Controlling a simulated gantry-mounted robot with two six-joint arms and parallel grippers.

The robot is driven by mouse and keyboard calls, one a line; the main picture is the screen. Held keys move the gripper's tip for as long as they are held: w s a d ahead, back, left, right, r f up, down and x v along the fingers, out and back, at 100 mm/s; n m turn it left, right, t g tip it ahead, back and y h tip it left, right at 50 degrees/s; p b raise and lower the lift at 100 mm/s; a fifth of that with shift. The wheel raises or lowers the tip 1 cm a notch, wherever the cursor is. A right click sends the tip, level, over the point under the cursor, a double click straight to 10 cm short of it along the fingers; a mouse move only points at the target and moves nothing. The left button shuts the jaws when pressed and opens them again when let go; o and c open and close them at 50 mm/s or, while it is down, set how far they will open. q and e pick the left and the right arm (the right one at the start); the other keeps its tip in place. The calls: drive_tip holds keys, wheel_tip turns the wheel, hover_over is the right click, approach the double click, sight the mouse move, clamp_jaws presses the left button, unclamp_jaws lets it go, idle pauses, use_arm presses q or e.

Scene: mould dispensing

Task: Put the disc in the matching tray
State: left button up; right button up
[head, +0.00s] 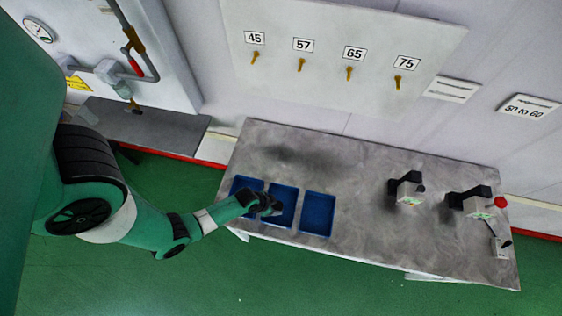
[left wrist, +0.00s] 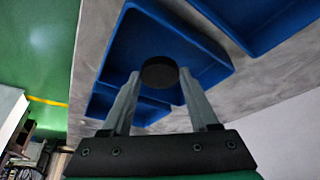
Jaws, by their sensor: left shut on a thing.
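A small dark round disc (left wrist: 159,73) is pinched between the fingertips of my left gripper (head: 272,207). In the head view the gripper hides most of the disc. Three blue open trays stand in a row near the left end of the grey table: the left tray (head: 243,183), the middle tray (head: 284,191) and the right tray (head: 318,214). My left gripper is over the middle tray, and its arm partly covers the left tray. In the left wrist view a blue tray (left wrist: 125,45) lies behind the disc; I cannot tell the height between them. My right gripper is out of view.
Two small black-and-white devices (head: 406,190) (head: 473,200) stand on the right of the table (head: 350,180), with a red button (head: 500,202) beside. The table's middle is clear. The wall panel (head: 330,30) has hooks labelled 45, 57, 65 and 75.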

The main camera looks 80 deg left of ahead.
use_arm(q)
drive_tip(key=o, duration=1.4)
drive_tip(key=shift+r, duration=0.1)
drive_tip(key=p+v, duration=0.6)
drive_tip(key=v, duration=0.5)
drive_tip(key=shift+r, duration=0.2)
drive_tip(key=shift+s+d, duration=0.1)
